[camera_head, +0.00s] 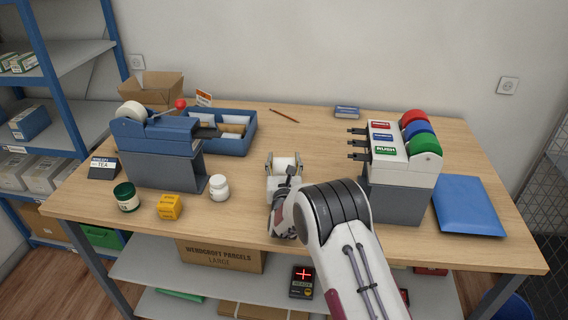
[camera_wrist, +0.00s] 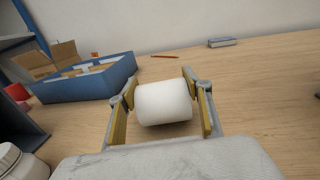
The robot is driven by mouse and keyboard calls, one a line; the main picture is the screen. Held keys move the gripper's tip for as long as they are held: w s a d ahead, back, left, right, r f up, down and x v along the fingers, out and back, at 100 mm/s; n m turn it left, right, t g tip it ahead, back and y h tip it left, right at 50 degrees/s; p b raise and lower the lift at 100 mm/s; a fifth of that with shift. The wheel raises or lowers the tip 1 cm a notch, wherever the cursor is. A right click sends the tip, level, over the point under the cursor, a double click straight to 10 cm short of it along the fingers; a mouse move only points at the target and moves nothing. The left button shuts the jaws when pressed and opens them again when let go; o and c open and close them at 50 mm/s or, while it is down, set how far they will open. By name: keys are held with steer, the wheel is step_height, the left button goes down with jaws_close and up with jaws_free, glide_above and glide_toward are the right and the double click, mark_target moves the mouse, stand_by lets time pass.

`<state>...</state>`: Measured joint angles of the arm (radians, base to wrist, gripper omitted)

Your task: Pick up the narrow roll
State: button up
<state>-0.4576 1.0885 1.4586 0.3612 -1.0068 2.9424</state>
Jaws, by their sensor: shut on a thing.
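The narrow roll is a white cylinder (camera_wrist: 164,103), lying on its side between the yellow-padded fingers of my gripper (camera_wrist: 160,108) in the wrist view. My gripper is shut on it, with one finger at each end. In the head view the white roll (camera_head: 284,164) shows between the fingers of my gripper (camera_head: 284,170), over the middle of the wooden counter (camera_head: 300,130). I cannot tell whether the roll touches the counter or hangs just above it.
A blue tape machine (camera_head: 155,135) stands left, with a blue tray (camera_head: 236,142) behind it. A white jar (camera_head: 219,187), a yellow box (camera_head: 169,206) and a dark green jar (camera_head: 127,197) stand near the front left. A dispenser with coloured rolls (camera_head: 400,165) stands right, close to my arm.

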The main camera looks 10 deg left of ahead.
mark_target(284, 159)
steer(key=shift+r, duration=4.65)
